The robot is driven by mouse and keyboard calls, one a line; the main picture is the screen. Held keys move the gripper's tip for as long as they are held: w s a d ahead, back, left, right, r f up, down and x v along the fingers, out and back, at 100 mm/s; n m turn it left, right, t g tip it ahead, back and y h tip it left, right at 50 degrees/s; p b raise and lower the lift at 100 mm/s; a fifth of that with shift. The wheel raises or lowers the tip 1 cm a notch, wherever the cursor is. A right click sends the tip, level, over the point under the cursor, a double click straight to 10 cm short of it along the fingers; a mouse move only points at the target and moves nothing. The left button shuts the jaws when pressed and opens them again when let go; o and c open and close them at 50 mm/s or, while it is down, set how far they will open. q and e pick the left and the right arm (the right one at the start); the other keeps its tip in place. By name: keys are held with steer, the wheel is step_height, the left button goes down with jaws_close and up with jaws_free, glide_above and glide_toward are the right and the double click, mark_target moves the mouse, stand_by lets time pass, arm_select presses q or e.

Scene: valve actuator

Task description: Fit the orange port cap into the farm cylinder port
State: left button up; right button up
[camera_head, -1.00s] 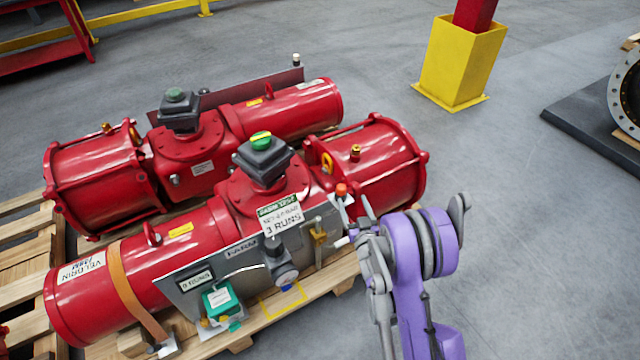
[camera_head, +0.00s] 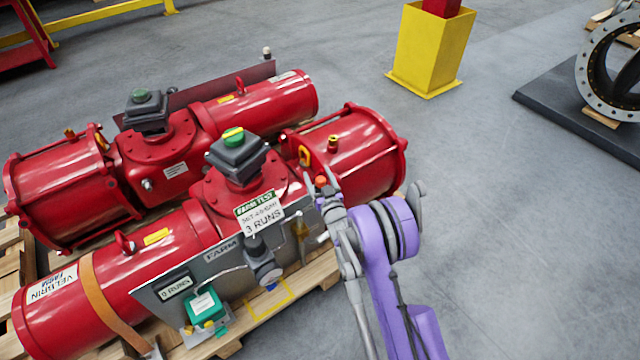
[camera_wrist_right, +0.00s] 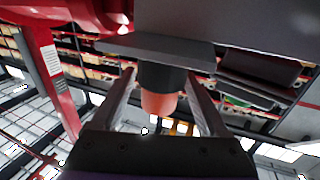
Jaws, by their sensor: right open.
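The orange port cap (camera_head: 321,181) shows as a small orange tip at the right end of the grey FARM panel (camera_head: 222,252), in front of the near red cylinder (camera_head: 352,150). In the right wrist view the orange piece (camera_wrist_right: 160,103) is below a dark collar, under a grey plate. My right gripper (camera_head: 325,196) is beside the cap in the head view. In the wrist view my right gripper (camera_wrist_right: 162,78) is open, with one finger on each side of the cap and visible gaps. The cylinder port cannot be made out. My left gripper is out of view.
A valve fitting (camera_head: 263,266) and a green box (camera_head: 205,306) stand along the panel. A second red actuator (camera_head: 165,155) lies behind. The wooden pallet (camera_head: 322,277) carries a yellow outline.

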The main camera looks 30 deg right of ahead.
steer(key=shift+w+d, duration=0.1)
steer(key=shift+w, duration=0.25)
steer(key=shift+c, duration=0.3)
jaws_close()
